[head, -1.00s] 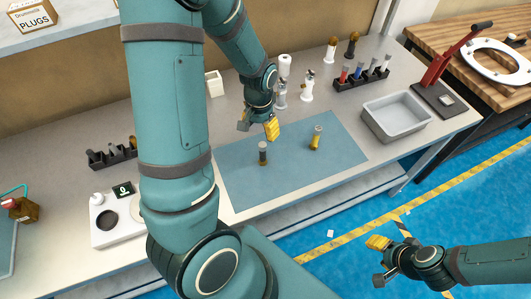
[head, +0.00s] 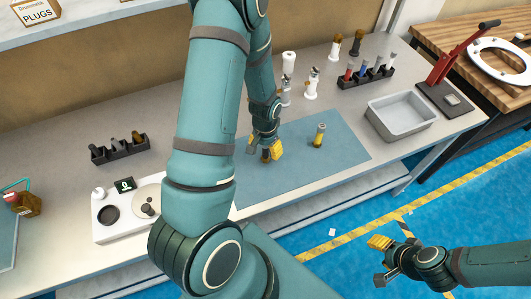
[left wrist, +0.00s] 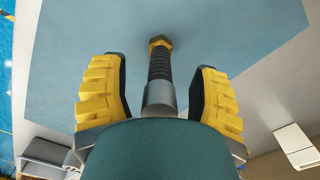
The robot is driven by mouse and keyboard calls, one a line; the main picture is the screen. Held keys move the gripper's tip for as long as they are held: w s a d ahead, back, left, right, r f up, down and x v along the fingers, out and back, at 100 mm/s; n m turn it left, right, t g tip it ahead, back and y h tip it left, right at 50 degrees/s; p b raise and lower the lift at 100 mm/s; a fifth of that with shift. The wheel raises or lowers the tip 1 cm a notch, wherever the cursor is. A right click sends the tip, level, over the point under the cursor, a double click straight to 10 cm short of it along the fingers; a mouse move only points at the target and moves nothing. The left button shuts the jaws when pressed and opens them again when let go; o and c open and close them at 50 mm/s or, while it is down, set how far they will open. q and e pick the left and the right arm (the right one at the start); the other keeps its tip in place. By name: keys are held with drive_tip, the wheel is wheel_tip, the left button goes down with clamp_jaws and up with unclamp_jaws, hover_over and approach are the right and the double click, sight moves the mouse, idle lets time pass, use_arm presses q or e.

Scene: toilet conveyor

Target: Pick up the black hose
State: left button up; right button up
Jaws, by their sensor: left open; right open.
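The black hose (left wrist: 158,65) is a short ribbed piece with a brass hex nut at one end and a grey metal collar at the other. In the left wrist view it lies between the two yellow-padded fingers of my open left gripper (left wrist: 159,78), with a gap on each side. In the head view my left gripper (head: 265,149) is low over the blue mat (head: 347,143), around the hose and mostly hiding it. My right gripper (head: 380,261) is open and empty, over the blue floor at the lower right.
A grey tray (head: 401,116) and a black rack (head: 365,75) are at the right. A white scale (head: 127,212) is at the left. The mat's right part is clear.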

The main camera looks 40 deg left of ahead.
use_arm(q)
clamp_jaws()
drive_tip(key=shift+r, duration=0.15)
